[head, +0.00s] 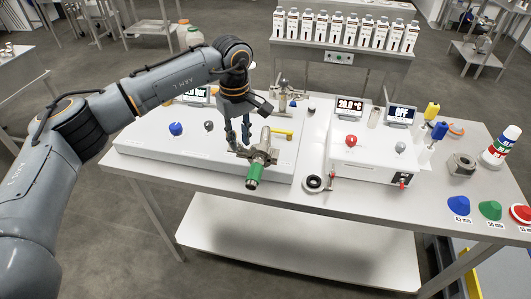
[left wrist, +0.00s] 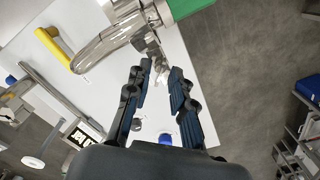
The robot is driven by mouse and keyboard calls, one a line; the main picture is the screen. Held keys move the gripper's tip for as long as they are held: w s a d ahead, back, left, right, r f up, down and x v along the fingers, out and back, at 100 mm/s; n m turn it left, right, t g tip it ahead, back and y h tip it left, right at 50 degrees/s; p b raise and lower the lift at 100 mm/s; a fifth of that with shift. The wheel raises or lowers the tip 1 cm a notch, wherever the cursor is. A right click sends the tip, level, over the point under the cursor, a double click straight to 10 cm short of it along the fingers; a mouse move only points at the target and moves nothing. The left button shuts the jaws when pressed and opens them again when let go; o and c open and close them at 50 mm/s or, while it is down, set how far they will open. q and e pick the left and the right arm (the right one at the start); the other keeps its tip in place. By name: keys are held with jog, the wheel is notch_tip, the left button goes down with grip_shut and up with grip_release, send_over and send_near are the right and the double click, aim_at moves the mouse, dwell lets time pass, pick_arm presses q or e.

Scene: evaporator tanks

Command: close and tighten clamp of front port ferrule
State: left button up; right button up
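The front port (head: 264,142) is a metal pipe stub with a green end piece (head: 254,172) on the left white tank. A metal clamp (head: 243,153) sits at the port, its small bolt part pointing left. In the left wrist view the clamp (left wrist: 158,60) hangs beside the pipe, with the green piece (left wrist: 190,6) at the top. Whether the clamp is fully closed around the ferrule, I cannot tell. My left gripper (head: 240,147) points down just left of the port. Its fingers (left wrist: 160,75) are apart, with the clamp's bolt end near the gap between the tips. My right gripper is not in view.
A yellow handle (head: 283,132) stands close right of the port. A second white unit (head: 375,152) with displays stands to the right. Coloured cones (head: 459,205) are at the right edge.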

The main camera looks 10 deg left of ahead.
pick_arm(q)
grip_shut()
jog(key=shift+f+m+b, duration=0.15)
jog(key=shift+m+b, duration=0.2)
jog(key=shift+m, duration=0.75)
jog(key=shift+m+b, duration=0.35)
jog(key=shift+m, duration=0.75)
